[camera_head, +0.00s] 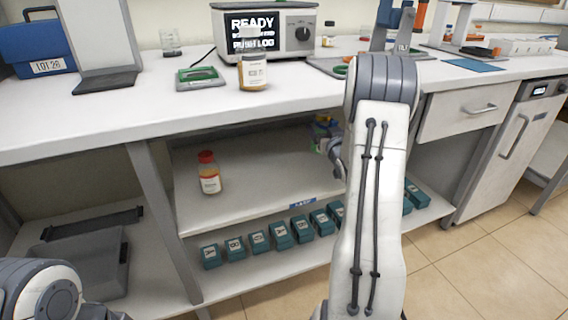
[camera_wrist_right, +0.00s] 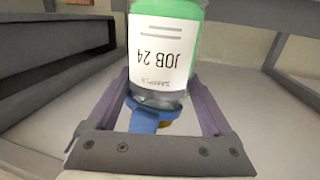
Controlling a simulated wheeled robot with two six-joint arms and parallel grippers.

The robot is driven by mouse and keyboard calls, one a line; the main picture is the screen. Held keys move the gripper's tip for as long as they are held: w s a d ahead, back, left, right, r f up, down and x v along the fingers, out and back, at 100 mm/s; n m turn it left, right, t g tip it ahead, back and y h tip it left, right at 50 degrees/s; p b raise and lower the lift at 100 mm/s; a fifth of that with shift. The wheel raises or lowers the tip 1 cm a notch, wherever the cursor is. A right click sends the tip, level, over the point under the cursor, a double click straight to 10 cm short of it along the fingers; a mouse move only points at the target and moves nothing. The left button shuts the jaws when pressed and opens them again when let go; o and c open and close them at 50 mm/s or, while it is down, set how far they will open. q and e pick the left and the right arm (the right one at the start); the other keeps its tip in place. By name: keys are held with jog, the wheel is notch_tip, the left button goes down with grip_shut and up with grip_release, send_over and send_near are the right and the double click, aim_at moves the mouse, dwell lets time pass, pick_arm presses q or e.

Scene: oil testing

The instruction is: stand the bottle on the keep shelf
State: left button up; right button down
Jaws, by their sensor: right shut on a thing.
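The bottle (camera_wrist_right: 165,45) has a white label reading JOB 24, green contents and a blue cap (camera_wrist_right: 145,116). It appears upside down in the right wrist view. My right gripper (camera_wrist_right: 155,112) is shut on it at the cap end. My left gripper is out of view.
A red-capped bottle (camera_head: 208,172) stands on the shelf's left part. A blue tag (camera_head: 303,203) marks the shelf's front edge. Several teal boxes (camera_head: 258,241) line the level below. The counter (camera_head: 150,107) overhangs the shelf. The shelf's middle is clear.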

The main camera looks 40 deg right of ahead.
jog(key=w+a+f+b, duration=0.1)
jog(key=a+f, duration=0.1)
jog(key=f, duration=0.1)
jog(key=w+a+f+b, duration=0.1)
jog(key=a+f+b, duration=0.1)
jog(key=a+f, duration=0.1)
jog(key=w+a+f+b, duration=0.1)
jog(key=a+f, duration=0.2)
jog(key=shift+w, duration=0.1)
jog(key=shift+f+b, duration=0.2)
jog(key=shift+b, duration=0.1)
grip_release()
jog(key=shift+r, duration=0.15)
